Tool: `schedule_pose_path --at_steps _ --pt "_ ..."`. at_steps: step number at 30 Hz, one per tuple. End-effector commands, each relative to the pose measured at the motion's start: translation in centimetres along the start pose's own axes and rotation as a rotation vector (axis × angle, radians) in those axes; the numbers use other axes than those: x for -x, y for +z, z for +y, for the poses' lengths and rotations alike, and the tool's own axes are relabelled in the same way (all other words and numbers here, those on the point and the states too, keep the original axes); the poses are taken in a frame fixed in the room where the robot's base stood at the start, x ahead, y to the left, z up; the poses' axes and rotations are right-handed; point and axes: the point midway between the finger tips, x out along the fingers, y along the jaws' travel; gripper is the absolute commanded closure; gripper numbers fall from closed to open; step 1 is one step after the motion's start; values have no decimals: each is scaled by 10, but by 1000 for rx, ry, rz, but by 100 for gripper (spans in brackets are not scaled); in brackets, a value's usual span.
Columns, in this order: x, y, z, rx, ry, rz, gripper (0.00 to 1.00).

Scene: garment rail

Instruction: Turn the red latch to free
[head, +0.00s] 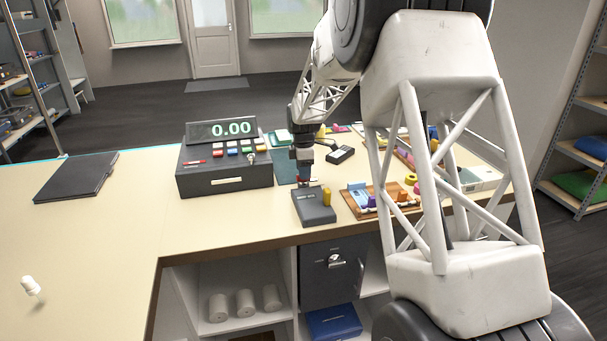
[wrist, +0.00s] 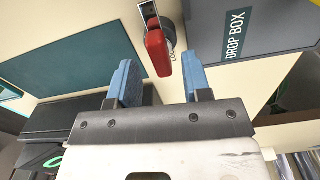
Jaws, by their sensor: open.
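The red latch (wrist: 157,52) shows near the top middle of the wrist view. It sits by a dark round base beside a metal strip, and part of a printed word shows next to it. My gripper (wrist: 158,88) is open, with blue fingers on either side below the latch in the picture. The latch lies in line with the gap between the fingertips, and nothing is held. In the head view my gripper (head: 303,176) points down over the counter just behind a small grey box. The latch is too small there to read its angle.
A grey box labelled DROP BOX (wrist: 232,42) stands close to the right of the latch. A dark teal mat (wrist: 85,70) lies to the left. In the head view a till (head: 225,178) stands left of my gripper, and a wooden tray (head: 372,214) lies right.

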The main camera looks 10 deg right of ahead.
Motion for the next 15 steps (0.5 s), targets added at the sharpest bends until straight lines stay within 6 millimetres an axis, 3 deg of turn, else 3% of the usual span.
schedule_pose_path --at_steps 9,15 --pt "41 0 0 0 1 0 55" --pt "56 0 0 0 0 0 55"
